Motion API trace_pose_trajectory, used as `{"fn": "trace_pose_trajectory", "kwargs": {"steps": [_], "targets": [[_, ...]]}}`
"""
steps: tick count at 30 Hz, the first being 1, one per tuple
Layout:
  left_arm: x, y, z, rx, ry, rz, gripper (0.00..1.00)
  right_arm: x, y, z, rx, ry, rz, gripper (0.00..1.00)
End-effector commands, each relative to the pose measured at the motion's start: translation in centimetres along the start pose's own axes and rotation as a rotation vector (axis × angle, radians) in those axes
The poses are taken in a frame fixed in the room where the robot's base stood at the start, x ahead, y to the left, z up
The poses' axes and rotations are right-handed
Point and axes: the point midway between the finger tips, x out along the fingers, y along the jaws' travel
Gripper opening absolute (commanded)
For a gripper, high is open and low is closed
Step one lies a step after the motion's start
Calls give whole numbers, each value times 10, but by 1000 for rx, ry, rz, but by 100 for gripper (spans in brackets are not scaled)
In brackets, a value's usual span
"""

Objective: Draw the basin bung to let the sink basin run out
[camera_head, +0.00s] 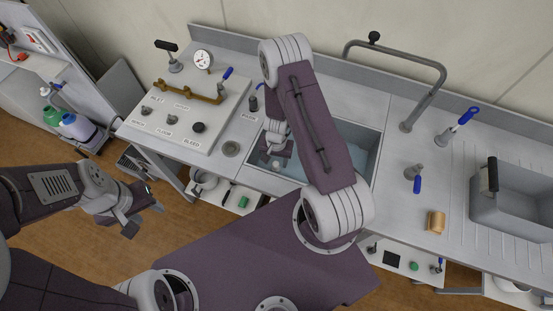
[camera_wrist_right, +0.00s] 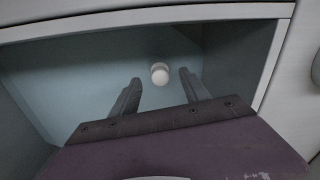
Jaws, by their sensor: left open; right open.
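The sink basin (camera_head: 362,150) is sunk into the grey counter, and its pale blue inside also fills much of the right wrist view (camera_wrist_right: 70,85). The bung shows there as a white round knob (camera_wrist_right: 160,75) on a small collar, low in the basin. A small pale knob (camera_head: 275,164) in the head view looks like the same bung. My right gripper (camera_head: 277,150) reaches into the basin, pointing down. Its fingers (camera_wrist_right: 160,79) are open, one on each side of the bung in the picture, with gaps. My left gripper (camera_head: 143,210) is open and empty, off the counter's front.
A panel with a gauge (camera_head: 203,59), brass pipe (camera_head: 190,91) and knobs stands left of the basin. A grey tub (camera_head: 515,212) is further right.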

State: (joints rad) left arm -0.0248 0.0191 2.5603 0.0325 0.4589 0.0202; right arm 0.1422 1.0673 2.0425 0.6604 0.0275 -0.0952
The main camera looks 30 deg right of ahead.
Motion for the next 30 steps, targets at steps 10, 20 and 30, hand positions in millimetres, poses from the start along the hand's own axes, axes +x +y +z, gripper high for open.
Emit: {"fn": "trace_pose_trajectory", "kwargs": {"steps": [10, 20, 30], "targets": [[37, -1, 4, 0, 0, 0, 43, 40, 0, 0, -1, 1, 0, 54], [36, -1, 4, 0, 1, 0, 43, 39, 0, 0, -1, 1, 0, 24], [36, -1, 4, 0, 1, 0, 43, 39, 0, 0, -1, 1, 0, 0]]}}
